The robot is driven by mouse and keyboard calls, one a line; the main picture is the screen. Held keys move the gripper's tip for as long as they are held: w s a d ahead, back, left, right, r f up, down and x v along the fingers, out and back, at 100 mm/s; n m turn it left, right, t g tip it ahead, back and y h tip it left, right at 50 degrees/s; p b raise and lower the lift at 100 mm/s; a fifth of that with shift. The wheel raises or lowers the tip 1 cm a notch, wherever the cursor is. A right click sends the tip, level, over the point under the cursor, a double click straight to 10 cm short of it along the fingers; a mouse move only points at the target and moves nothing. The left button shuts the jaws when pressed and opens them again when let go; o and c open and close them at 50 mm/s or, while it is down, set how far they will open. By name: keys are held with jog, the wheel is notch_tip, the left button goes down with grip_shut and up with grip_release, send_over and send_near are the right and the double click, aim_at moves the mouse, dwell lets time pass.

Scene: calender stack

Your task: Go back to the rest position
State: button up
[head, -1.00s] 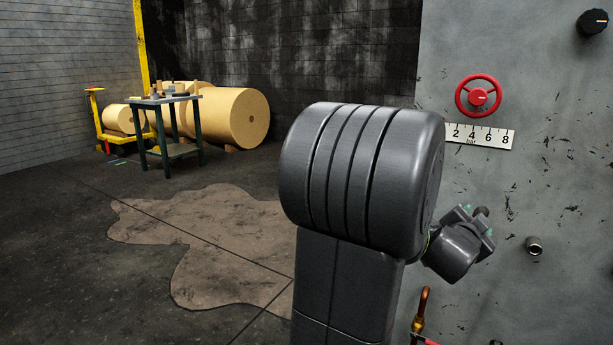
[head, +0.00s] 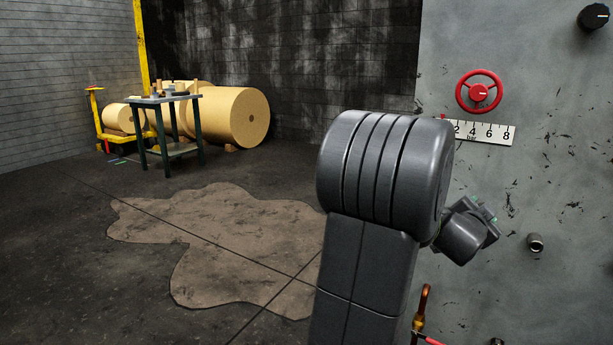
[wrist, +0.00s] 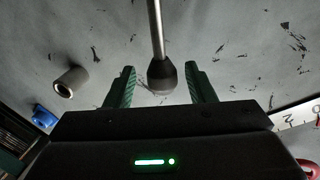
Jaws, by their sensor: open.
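My gripper (head: 484,212) is at the right of the head view, beside the grey panel and mostly hidden behind my own arm. In the wrist view its two green fingers (wrist: 160,72) are apart, with nothing clamped between them. A metal rod with a dark rounded end (wrist: 161,76) shows in the gap between the fingers there. I cannot tell how far beyond the fingertips it is. My forearm stands large in the middle right of the head view.
The grey panel (head: 560,190) carries a red handwheel (head: 479,92), a white bar scale (head: 492,132), a black knob (head: 594,17) and a pipe stub (head: 535,242). A copper-coloured hook (head: 423,305) is low beside my arm. A table (head: 165,102) and large rolls (head: 235,117) stand far left; floor between is open.

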jog(key=shift+w+d+r+p, duration=0.2)
jog(key=shift+w+d+p, duration=0.15)
jog(key=shift+w+p, duration=0.35)
jog(key=shift+a+r+n, duration=0.15)
jog(key=shift+a+n, duration=0.05)
jog(key=shift+n, duration=0.1)
jog(key=shift+w+a+p, duration=0.1)
jog(key=shift+w+p, duration=0.05)
jog(key=shift+p, duration=0.3)
jog(key=shift+a+n, duration=0.15)
jog(key=shift+n, duration=0.15)
